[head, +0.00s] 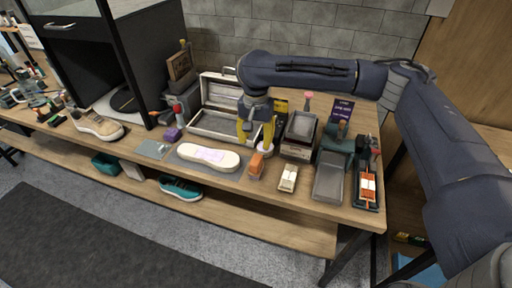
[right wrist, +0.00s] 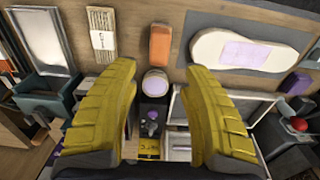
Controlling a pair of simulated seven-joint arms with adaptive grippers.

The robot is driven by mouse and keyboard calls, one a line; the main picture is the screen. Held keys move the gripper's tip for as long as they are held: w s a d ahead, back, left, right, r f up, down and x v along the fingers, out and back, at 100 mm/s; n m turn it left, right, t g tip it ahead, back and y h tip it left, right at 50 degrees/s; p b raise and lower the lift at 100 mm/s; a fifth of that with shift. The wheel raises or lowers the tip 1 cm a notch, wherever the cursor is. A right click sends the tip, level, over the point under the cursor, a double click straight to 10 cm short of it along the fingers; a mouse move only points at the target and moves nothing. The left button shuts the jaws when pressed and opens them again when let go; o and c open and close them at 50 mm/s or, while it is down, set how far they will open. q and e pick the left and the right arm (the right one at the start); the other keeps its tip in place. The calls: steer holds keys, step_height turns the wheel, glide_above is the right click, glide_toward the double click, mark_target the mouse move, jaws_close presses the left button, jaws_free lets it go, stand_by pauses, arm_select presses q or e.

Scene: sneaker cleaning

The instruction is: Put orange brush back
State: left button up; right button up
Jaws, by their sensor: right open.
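The orange brush (head: 257,162) rests on the wooden table near its front edge, just right of the white shoe sole (head: 208,156). In the right wrist view the orange brush (right wrist: 159,45) lies beyond my fingertips, near the top middle. My right gripper (head: 256,142) is open and empty, its yellow fingers pointing down behind the brush. The gripper also shows in the right wrist view (right wrist: 160,76), with a wide gap between the fingers. A small round white-topped item (right wrist: 155,84) shows in that gap. My left gripper is out of view.
A pale brush (head: 288,178), a grey tray (head: 329,180) and a dark holder with an orange-and-white item (head: 368,188) stand to the right. An open case (head: 213,123) is behind the sole. A purple block (head: 173,134) is left. Little bare table surrounds the brush.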

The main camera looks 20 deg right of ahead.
steer(key=shift+r, duration=0.85)
